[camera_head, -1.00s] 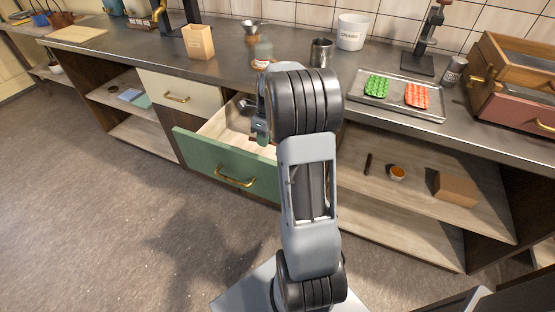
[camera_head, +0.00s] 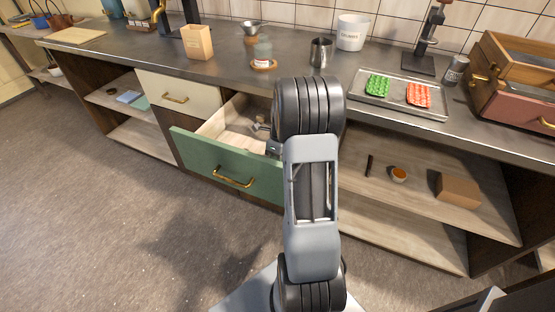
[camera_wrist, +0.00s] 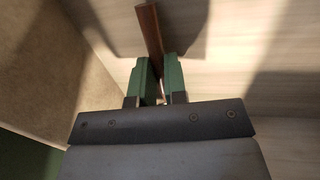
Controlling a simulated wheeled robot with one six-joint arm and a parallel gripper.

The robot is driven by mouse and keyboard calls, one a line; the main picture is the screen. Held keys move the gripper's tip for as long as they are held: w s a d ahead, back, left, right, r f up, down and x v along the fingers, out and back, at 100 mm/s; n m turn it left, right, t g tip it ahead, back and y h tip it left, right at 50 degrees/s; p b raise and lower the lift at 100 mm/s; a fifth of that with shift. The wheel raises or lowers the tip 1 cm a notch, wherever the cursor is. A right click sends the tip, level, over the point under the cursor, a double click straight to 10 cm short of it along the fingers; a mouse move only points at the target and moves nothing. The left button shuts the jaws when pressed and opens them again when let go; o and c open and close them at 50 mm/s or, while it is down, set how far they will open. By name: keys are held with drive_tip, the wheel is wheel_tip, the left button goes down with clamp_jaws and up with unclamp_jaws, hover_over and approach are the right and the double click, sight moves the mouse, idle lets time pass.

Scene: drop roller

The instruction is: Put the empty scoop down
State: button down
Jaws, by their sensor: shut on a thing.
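A brown wooden handle (camera_wrist: 150,30), which I take to be the scoop's, runs between the two green fingers of my gripper (camera_wrist: 158,72) in the wrist view. The gripper is shut on it. The handle is over the pale floor of the open green-fronted drawer (camera_head: 228,160). In the head view a small metallic piece (camera_head: 259,127) shows inside the drawer, beside my arm, and may be part of the scoop. The scoop's bowl is not clear in the wrist view. My arm hides most of the gripper in the head view.
The drawer's left part is clear.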

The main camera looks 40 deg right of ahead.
drive_tip(key=shift+f, duration=0.15)
drive_tip(key=c, duration=1.2)
unclamp_jaws()
drive_tip(key=shift+o, duration=0.2)
wheel_tip(320, 180, up, 12)
drive_tip(key=d+p, duration=0.2)
drive_tip(key=shift+w+p, duration=0.3)
drive_tip(key=shift+p, duration=0.05)
